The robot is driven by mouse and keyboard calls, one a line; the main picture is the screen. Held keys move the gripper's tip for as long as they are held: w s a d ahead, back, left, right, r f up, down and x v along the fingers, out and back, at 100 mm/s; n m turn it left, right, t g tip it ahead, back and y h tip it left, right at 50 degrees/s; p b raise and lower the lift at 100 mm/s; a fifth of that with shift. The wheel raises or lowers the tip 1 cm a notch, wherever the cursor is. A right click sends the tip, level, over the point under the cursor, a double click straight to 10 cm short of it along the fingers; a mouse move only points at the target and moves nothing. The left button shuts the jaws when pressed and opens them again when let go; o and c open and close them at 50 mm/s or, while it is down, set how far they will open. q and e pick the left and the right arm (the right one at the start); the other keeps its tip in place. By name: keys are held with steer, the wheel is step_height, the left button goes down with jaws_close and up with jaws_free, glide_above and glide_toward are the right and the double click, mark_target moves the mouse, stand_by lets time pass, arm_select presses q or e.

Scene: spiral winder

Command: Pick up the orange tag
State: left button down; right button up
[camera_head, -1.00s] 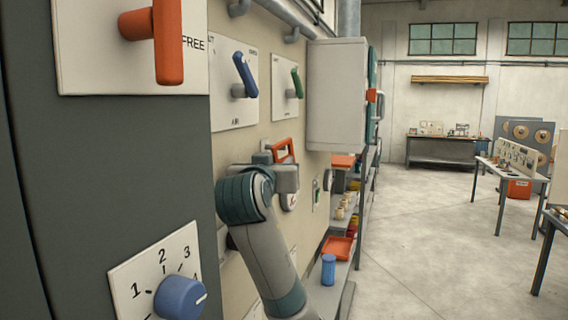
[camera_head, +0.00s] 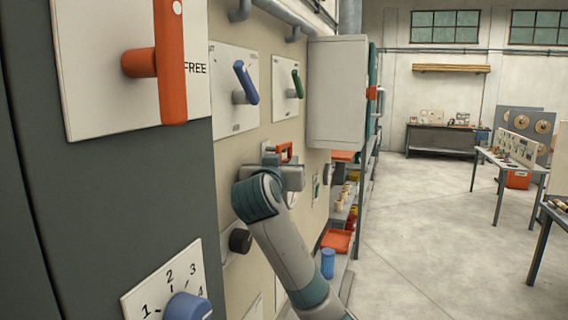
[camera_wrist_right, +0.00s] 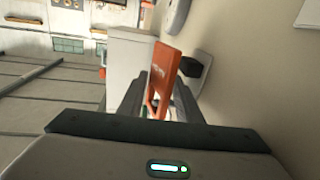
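The orange tag (camera_head: 286,151) shows in the head view on the beige panel, just above and behind my right gripper (camera_head: 283,166), which partly hides it. In the right wrist view the orange tag (camera_wrist_right: 163,68) is a tilted flat plate with small lettering, close to the panel wall. Its lower end lies between the two dark fingers of my right gripper (camera_wrist_right: 160,100). The fingers stand apart with a gap around the tag. I cannot tell whether either finger touches it. My left gripper is not in view.
A large red lever (camera_head: 170,62), a blue lever (camera_head: 245,82), a green lever (camera_head: 296,83) and a blue dial (camera_head: 188,307) stick out from the panels. A grey cabinet (camera_head: 336,92) juts out beyond the tag. Open floor (camera_head: 430,230) lies to the right.

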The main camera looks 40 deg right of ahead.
stand_by(0.3)
jaws_close()
stand_by(0.3)
steer(key=shift+r+b, duration=0.1)
steer(key=shift+b, duration=0.55)
steer(key=s+d+b, duration=0.4)
steer(key=s, duration=0.4)
steer(key=s+d+b, duration=0.4)
steer(key=s, duration=0.4)
steer(key=shift+r, duration=0.2)
steer(key=shift+d, duration=0.1)
